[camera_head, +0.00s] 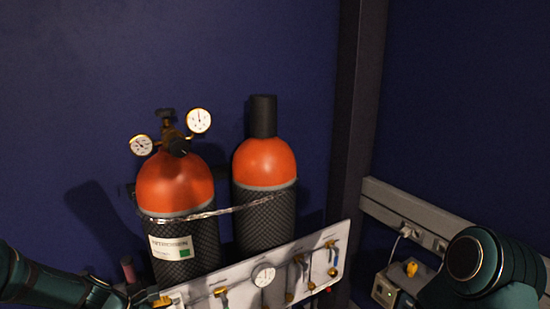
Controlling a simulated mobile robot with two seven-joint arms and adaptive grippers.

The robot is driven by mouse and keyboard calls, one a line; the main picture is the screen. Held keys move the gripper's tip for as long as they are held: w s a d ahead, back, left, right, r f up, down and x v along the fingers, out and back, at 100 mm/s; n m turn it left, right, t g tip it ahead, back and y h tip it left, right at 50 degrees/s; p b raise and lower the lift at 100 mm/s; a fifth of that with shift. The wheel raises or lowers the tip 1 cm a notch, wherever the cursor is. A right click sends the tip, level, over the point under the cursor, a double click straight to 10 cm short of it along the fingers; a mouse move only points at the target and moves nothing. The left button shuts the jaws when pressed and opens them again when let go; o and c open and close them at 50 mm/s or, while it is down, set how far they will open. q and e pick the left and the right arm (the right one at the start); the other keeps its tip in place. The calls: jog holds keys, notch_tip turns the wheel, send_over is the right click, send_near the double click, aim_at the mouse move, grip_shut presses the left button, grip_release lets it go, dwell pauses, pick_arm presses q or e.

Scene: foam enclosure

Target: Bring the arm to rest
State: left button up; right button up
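My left arm (45,280) comes in low at the left edge of the head view, dark green. Its end lies near the left end of a white valve panel. My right arm (485,265) shows at the lower right, with a rounded dark joint in front of the wall. I see no gripper fingers of either arm clearly; both grippers lie outside the view or are hidden.
Two orange-topped cylinders (176,182) (264,162) stand against the blue wall, held by a chain (225,210). The white panel (240,292) with valves and a gauge stands before them. A socket rail (395,206) and a small box with a yellow knob (400,280) are at right.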

pick_arm(q)
jog(key=s+d+f+m+y+b, duration=0.1)
jog(key=s+d+f+m, duration=0.6)
jog(key=d+f+m, duration=0.1)
jog(key=s+d+f+m+g+y, duration=0.1)
jog(key=s+d+f+m, duration=0.6)
jog(key=d+f+m, duration=0.2)
jog(key=shift+s+f+m+y+b, duration=0.15)
jog(key=shift+f+m+y+b, duration=0.2)
jog(key=shift+f, duration=0.55)
